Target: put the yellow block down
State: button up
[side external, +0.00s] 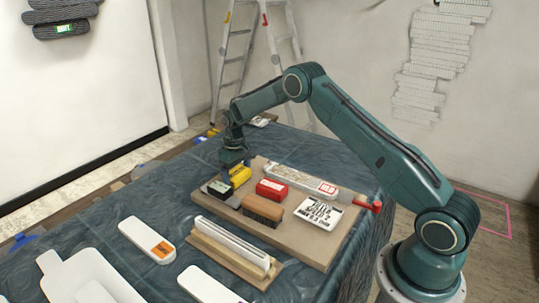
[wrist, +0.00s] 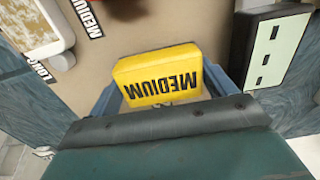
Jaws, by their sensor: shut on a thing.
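The yellow block (side external: 241,176) is at the far left corner of the tan board (side external: 301,250). In the wrist view the block (wrist: 158,70) shows its face with the word MEDIUM, upside down. My gripper (side external: 235,160) is over the block and shut on it, with one blue-grey finger on each side in the wrist view. The block's underside is hidden, so I cannot tell whether it touches the board or hangs just above it.
A black block with a pale face (side external: 219,190) lies close beside the yellow one. A red block (side external: 271,188), a brown brush-like block (side external: 262,209), a long pale bar (side external: 300,180) and a white card (side external: 319,213) also lie on the board. Bare board shows at its front right.

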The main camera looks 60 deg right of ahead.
aim_at(237, 172)
jog(key=o, duration=0.8)
jog(key=shift+f, duration=0.1)
jog(key=shift+o, duration=0.2)
notch_tip(237, 172, up, 12)
dwell(0.7)
